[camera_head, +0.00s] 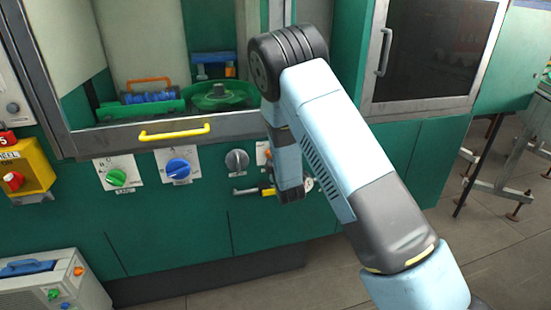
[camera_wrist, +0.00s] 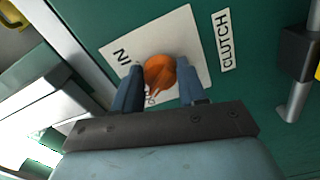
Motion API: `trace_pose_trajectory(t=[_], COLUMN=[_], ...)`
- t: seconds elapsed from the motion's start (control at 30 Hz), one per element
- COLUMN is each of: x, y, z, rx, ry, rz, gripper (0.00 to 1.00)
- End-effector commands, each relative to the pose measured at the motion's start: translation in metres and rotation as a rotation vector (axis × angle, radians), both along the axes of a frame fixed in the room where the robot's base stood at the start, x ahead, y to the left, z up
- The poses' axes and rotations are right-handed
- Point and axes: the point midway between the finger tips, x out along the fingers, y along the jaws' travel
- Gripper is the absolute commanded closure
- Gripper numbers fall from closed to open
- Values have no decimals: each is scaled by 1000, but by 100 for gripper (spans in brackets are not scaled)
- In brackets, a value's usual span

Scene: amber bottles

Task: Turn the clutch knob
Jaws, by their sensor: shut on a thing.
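The clutch knob (camera_wrist: 160,74) is orange and round, on a white plate (camera_wrist: 190,35) with black lettering that reads "IN" at one end. A "CLUTCH" label (camera_wrist: 225,41) sits beside the plate on the green panel. My gripper (camera_wrist: 159,70) is shut on the knob in the wrist view, one blue finger on each side. The lower lettering on the plate is partly hidden by the knob and fingers. In the head view a sliver of a white plate (camera_head: 261,153) shows beside my arm, which hides the knob and the fingertips.
A metal lever with a yellow part (camera_head: 267,191) sticks out below the plate; its black block (camera_wrist: 299,54) is right of the knob in the wrist view. Grey (camera_head: 237,161), blue (camera_head: 178,168) and green (camera_head: 117,177) knobs sit left. A yellow handle (camera_head: 175,133) is above them.

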Motion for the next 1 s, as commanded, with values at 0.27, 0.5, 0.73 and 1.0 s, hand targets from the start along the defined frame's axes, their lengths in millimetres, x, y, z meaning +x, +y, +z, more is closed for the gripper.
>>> trace_pose_trajectory(t=[0.27, 0.5, 0.73, 1.0], x=[0, 0, 0, -1], y=[2, 2, 3, 3], z=[1, 0, 0, -1], rx=[-163, -233, -251, -252], ry=[-48, -67, -71, -69], rz=[4, 4, 5, 5], gripper=[89, 89, 88, 89])
